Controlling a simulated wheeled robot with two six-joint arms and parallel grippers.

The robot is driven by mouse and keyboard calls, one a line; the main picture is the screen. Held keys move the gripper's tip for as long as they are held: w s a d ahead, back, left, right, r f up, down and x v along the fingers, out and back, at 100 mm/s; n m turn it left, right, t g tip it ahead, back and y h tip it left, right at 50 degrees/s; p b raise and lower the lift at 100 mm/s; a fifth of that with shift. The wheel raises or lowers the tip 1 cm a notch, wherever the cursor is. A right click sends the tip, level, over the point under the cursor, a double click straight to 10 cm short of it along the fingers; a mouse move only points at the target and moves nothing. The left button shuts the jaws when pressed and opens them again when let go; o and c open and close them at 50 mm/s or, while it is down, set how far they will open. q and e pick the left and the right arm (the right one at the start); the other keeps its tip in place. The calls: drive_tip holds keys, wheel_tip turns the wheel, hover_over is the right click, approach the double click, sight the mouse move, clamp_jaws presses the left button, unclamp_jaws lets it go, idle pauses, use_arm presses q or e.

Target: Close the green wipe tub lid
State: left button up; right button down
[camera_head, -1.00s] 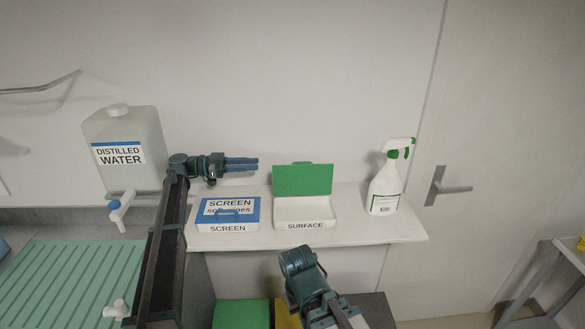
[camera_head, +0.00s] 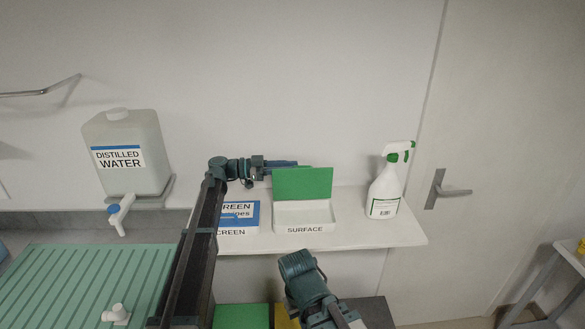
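The green wipe tub (camera_head: 305,229), a white box labelled SURFACE, stands on the white shelf. Its green lid (camera_head: 303,184) is open and upright at the tub's back edge. My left gripper (camera_head: 295,164) is at the lid's upper left, level with its top edge. Its blue fingers point right and are partly hidden behind the lid; they look closed together and hold nothing visible. Whether they touch the lid cannot be told. My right arm shows at the bottom middle, in front of the shelf, but its fingers do not show.
A blue-lidded SCREEN wipe tub (camera_head: 238,218) stands left of the green one, partly hidden by my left arm. A spray bottle (camera_head: 384,190) stands to the right on the shelf (camera_head: 370,231). A distilled water container (camera_head: 125,165) is at the left. The wall is close behind.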

use_arm(q)
drive_tip(key=shift+d, duration=0.6)
clamp_jaws()
idle(1.1)
